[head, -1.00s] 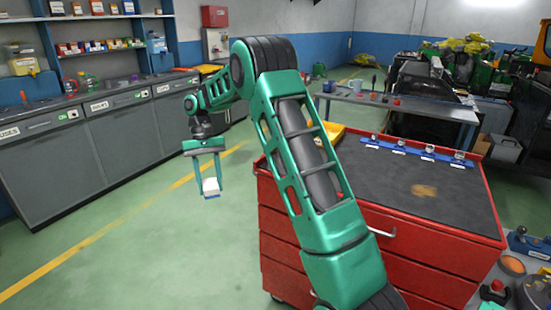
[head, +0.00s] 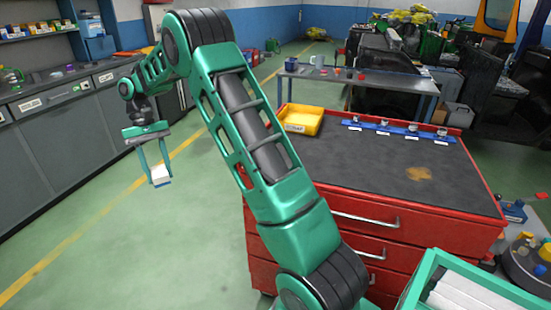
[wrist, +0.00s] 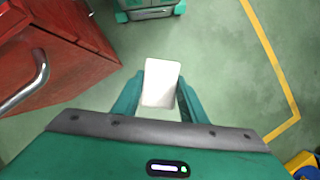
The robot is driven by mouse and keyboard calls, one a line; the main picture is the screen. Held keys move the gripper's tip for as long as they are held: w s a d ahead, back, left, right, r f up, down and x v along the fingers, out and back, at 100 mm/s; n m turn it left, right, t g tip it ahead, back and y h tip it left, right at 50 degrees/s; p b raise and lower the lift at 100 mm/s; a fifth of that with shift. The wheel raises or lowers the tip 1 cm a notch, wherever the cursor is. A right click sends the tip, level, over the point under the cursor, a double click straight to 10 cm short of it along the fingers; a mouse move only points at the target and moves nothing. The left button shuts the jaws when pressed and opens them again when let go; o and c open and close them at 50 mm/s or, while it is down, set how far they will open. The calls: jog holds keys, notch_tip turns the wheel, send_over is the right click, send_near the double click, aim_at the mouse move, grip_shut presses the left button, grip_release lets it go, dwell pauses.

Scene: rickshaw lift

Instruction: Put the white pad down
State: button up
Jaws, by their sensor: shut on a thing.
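The white pad (head: 161,174) is between the two fingers of my gripper (head: 157,180), which is shut on it. It hangs over the open green floor, left of the red tool cabinet. In the head view a thin blue edge shows under the pad. In the wrist view the white pad (wrist: 161,82) sits between the green fingertips of my gripper (wrist: 158,95), with floor behind it. Its underside is hidden there.
The red cabinet (head: 375,222) has a dark top with a brown stain, a yellow tray (head: 301,119) and a blue rail (head: 400,130). A green crate (head: 425,283) with white items stands at lower right. A grey workbench (head: 367,82) is behind. Grey counters (head: 62,125) line the left.

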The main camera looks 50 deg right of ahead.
jog(key=shift+d, duration=0.15)
jog(key=shift+s+d+r, duration=0.1)
jog(key=shift+d+r, duration=0.05)
jog(key=shift+d, duration=0.05)
jog(key=s+d+r+m+t, duration=0.4)
jog(key=s+d+r+m, duration=0.2)
jog(key=s+d+m, duration=0.6)
jog(key=s+d+r+m+t, duration=0.4)
jog(key=s+d+r+m, duration=0.4)
jog(key=m, duration=0.8)
jog(key=shift+y, duration=0.3)
jog(key=d+f, duration=0.2)
jog(key=d, duration=0.2)
jog(key=s+d+f, duration=0.1)
jog(key=d+f, duration=0.2)
jog(key=d, duration=0.1)
jog(key=d+f, duration=0.3)
jog(key=d, duration=0.1)
jog(key=shift+s, duration=0.4)
jog(key=shift+f, duration=2)
jog(key=shift+f, duration=0.15)
jog(key=o, duration=1.1)
